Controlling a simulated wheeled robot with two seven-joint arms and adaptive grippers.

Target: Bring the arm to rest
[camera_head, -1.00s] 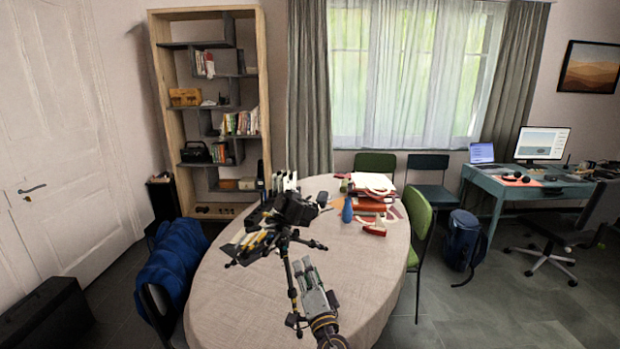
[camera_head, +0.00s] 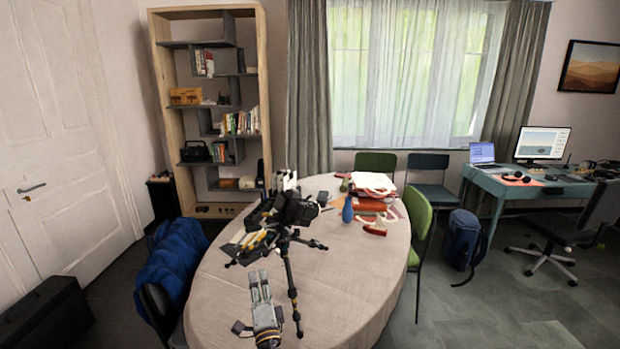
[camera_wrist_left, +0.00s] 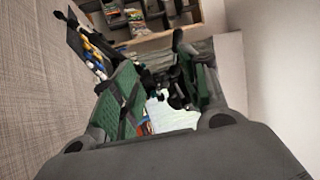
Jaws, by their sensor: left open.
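My left gripper (camera_head: 260,280) is over the near part of the oval table (camera_head: 350,285), just left of a leg of the black tripod (camera_head: 292,290). Its fingers point away toward the far side. In the left wrist view its green-padded fingers (camera_wrist_left: 158,85) are apart, with nothing held between them. Several dark items show beyond the fingertips. My right gripper is not in view.
A pile of books and papers (camera_head: 370,195) and a blue vase (camera_head: 347,210) stand at the back right of the table. A blue jacket (camera_head: 172,270) hangs over a chair at the left. The right front of the tabletop is clear.

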